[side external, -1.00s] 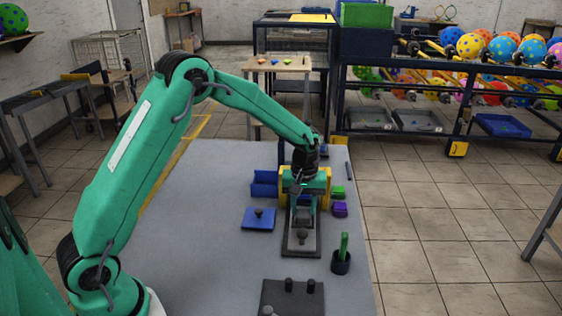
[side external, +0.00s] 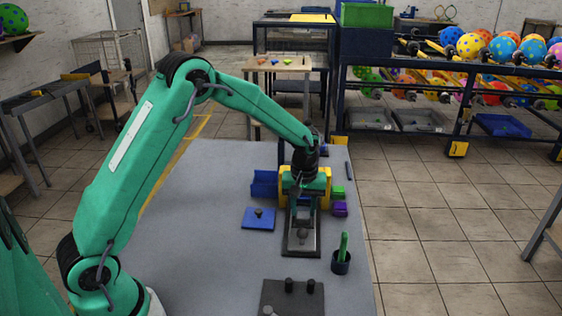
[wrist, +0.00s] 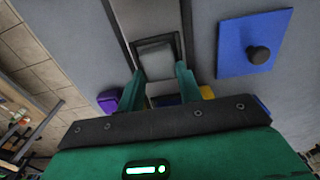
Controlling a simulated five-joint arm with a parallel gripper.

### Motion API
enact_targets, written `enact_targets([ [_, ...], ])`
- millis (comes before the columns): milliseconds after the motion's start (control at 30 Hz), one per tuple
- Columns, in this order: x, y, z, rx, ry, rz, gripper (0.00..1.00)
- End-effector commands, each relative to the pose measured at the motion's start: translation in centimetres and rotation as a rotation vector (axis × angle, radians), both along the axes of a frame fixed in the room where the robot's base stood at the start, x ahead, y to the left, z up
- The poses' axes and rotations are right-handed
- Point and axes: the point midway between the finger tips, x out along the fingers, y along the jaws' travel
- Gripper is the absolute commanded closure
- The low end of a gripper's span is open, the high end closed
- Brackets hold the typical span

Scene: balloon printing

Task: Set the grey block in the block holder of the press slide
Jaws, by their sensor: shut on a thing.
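The grey block (wrist: 157,58) shows in the wrist view at the fingertips of my gripper (wrist: 158,76), which is shut on it. The dark frame of the block holder (wrist: 178,46) shows around the block. I cannot tell whether the block is seated in it or just above it. In the side view my gripper (side external: 298,193) points down over the press slide (side external: 288,240), at the yellow-and-green press (side external: 325,178). The block and fingertips are not clear there.
A blue plate with a dark knob (side external: 258,218) lies left of the slide. A blue bin (side external: 264,184) is behind it. Purple (side external: 340,209) and green (side external: 337,191) pieces lie to the right. A dark cup with a green tool (side external: 341,262) and a dark plate with pegs (side external: 292,297) stand nearer.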

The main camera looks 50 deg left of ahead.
Motion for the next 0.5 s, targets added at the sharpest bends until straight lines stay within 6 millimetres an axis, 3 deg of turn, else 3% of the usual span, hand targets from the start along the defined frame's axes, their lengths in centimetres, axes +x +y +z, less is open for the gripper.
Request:
enact_targets([
  [33, -0.01, 0.00, -0.07, 0.000, 0.000, 0.000, 0.97],
  [67, -0.01, 0.00, -0.05, 0.000, 0.000, 0.000, 0.59],
  [167, -0.01, 0.00, -0.05, 0.000, 0.000, 0.000, 0.39],
  [500, -0.01, 0.01, 0.05, 0.000, 0.000, 0.000, 0.39],
])
